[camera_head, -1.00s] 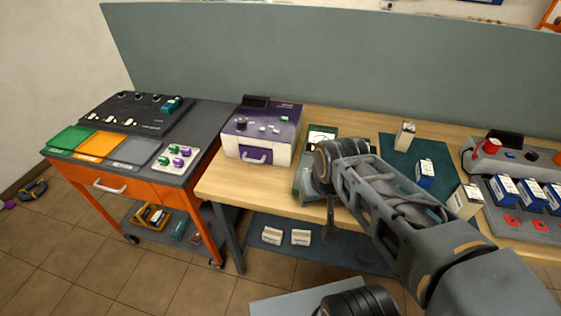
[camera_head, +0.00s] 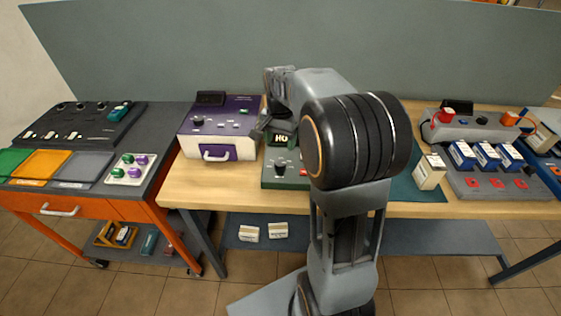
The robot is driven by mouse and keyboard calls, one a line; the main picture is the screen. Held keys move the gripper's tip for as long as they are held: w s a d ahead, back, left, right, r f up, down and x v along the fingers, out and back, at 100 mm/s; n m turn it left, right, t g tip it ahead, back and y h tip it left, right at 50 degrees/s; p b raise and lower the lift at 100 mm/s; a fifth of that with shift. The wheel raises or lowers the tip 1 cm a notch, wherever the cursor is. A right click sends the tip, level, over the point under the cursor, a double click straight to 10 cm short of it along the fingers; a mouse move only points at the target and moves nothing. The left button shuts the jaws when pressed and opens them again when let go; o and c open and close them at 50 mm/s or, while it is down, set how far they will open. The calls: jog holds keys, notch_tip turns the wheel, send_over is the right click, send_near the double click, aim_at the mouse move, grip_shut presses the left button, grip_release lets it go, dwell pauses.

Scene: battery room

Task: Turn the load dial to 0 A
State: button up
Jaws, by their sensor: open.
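A green instrument (camera_head: 272,182) sits at the front of the wooden bench, partly hidden behind my arm. It has a small display and a dark round dial (camera_head: 280,166) on its front part, with a reddish control to the right. The dial's marks are too small to read, so I cannot tell its setting or whether it is the load dial. My gripper (camera_head: 265,127) is open, seen small and partly hidden by my wrist. It is near the back left of the green instrument, close to the purple box, and appears apart from the dial.
A purple and white box (camera_head: 222,128) stands just left of the green instrument. A white-and-tan carton (camera_head: 429,172) stands on a teal mat to the right. A grey rack (camera_head: 491,181) holds blue batteries at the right. A grey partition (camera_head: 200,50) closes off the back.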

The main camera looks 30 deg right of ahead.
aim_at(280, 162)
notch_tip(280, 162, down, 9)
jog(key=shift+f, duration=0.1)
dwell(0.3)
jog(key=c, duration=0.9)
